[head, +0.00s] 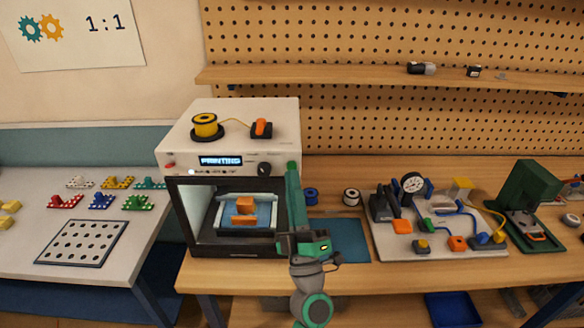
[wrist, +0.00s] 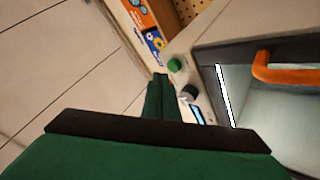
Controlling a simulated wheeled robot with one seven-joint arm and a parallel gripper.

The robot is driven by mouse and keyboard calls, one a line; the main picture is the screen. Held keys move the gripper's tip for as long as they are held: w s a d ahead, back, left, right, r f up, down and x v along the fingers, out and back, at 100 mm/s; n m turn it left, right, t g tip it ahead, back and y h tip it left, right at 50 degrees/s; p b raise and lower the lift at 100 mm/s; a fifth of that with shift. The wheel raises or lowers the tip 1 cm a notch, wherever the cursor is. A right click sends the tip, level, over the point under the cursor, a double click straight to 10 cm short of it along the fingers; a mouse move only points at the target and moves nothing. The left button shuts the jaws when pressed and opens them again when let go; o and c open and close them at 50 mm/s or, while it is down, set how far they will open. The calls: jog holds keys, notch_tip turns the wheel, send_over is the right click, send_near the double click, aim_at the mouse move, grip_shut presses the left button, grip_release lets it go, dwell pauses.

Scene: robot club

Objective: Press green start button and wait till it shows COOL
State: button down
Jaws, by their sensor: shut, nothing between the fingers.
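The white 3D printer (head: 200,128) stands on the wooden bench, and its display (head: 220,160) reads PRINTING. My gripper (head: 292,168) is upright before the right end of its front panel, shut and empty. In the wrist view my shut green fingers (wrist: 160,80) point toward the panel. The round green button (wrist: 175,65) shows just beyond and right of the fingertips, with a small gap in the picture. I cannot tell the depth between them. In the head view the button seems hidden behind my fingers. A dark knob (head: 264,169) sits left of my gripper.
A blue print bed with orange parts (head: 244,204) is inside the printer's open front. A yellow spool (head: 205,124) and an orange-and-black item (head: 262,129) sit on top. A board of parts (head: 440,238) lies to the right. A white table (head: 60,215) stands left.

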jog(key=shift+s, duration=2.5)
jog(key=s+a+f+m+g+h, duration=0.1)
jog(key=s+f+m+g+h, duration=0.1)
jog(key=s+f+m, duration=0.65)
jog(key=s+f+m+g+h, duration=0.1)
jog(key=s+f+g+h, duration=0.15)
jog(key=s+f, duration=0.75)
jog(key=s+f+m+g+h, duration=0.1)
jog(key=s+f+m+g, duration=0.4)
jog(key=s+f, duration=1)
jog(key=shift+s+d+f+g, duration=0.3)
jog(key=shift+s+g, duration=0.45)
jog(key=shift+s, duration=0.3)
dwell(1.1)
